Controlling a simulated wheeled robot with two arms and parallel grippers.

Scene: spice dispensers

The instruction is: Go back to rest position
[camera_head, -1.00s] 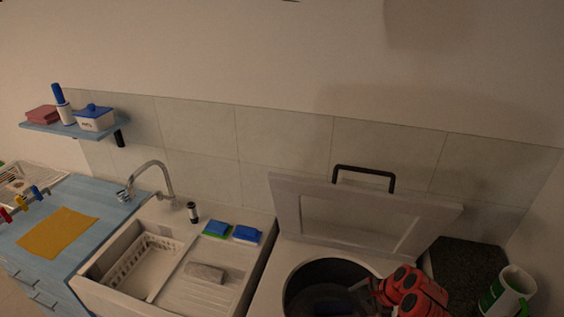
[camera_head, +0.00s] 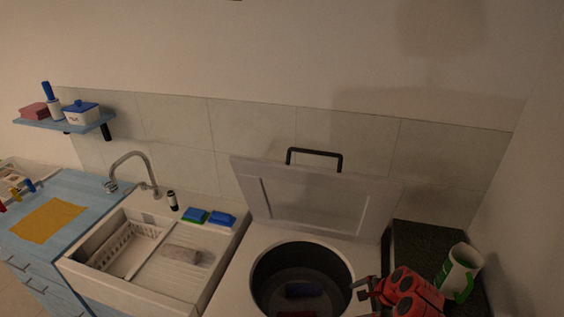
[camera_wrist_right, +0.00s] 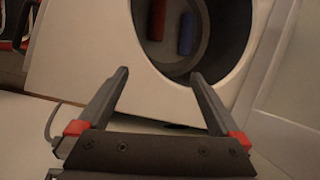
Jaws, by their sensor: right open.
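My right gripper (camera_head: 364,288) is at the lower right in the head view, beside the right rim of the round opening. In the right wrist view its two fingers (camera_wrist_right: 160,85) are spread apart with nothing between them. The fingers point toward the opening of the white appliance (camera_wrist_right: 75,50). Inside the dark drum (camera_head: 270,272) lie a blue item (camera_head: 304,289) and a red item (camera_head: 296,314). The same blue item (camera_wrist_right: 187,33) and red item (camera_wrist_right: 157,20) show in the right wrist view. My left gripper is not in view.
The appliance's lid (camera_head: 310,200) stands open against the tiled wall. A white and green container (camera_head: 460,268) stands on a dark counter at right, close to my right arm. A sink (camera_head: 130,245) with a tap and sponges (camera_head: 222,219) is left of the appliance.

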